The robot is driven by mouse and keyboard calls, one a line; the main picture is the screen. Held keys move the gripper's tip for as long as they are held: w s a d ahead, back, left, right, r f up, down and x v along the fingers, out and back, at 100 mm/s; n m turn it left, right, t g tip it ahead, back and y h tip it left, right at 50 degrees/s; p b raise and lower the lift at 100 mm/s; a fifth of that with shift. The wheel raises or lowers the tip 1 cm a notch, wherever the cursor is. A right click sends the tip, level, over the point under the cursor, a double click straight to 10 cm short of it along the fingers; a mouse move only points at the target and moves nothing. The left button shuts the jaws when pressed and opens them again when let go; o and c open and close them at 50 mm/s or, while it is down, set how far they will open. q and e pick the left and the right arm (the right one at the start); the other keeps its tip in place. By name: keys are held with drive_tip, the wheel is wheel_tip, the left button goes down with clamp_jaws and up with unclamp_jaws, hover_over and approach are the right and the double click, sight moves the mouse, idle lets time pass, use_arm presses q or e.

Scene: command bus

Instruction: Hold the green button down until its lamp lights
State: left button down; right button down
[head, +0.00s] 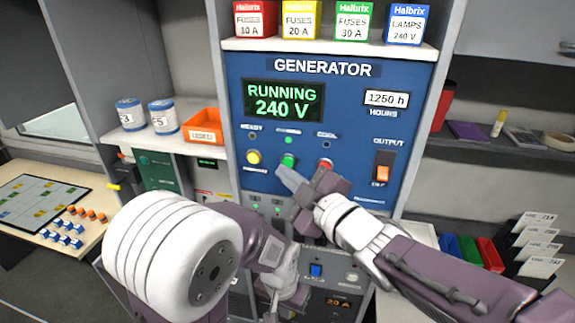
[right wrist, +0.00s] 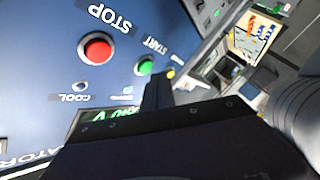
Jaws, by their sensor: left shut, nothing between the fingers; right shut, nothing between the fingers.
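The green button (head: 288,160) sits on the blue generator panel (head: 345,215) between a yellow button (head: 254,157) and a red button (head: 324,164). The small lamp (head: 288,140) above it glows green. The display (head: 283,100) reads RUNNING 240 V. My right gripper (head: 284,173) is shut and empty, its tip at the lower edge of the green button. In the right wrist view the green button (right wrist: 146,65) shows right beside the dark fingertip (right wrist: 158,82); I cannot tell whether they touch. My left gripper (head: 272,303) is shut and empty, low before the cabinet.
An orange output switch (head: 383,172) is at the panel's right. Coloured fuse boxes (head: 301,20) stand on the shelf above. An orange bin (head: 203,129) and two cans (head: 146,115) stand on the left shelf. A board with coloured pegs (head: 40,205) lies at far left.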

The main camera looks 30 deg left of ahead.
drive_tip(key=s+b, duration=0.2)
drive_tip(key=s+d+b, duration=0.1)
drive_tip(key=s+b, duration=0.1)
drive_tip(key=shift+s, duration=0.4)
idle(0.4)
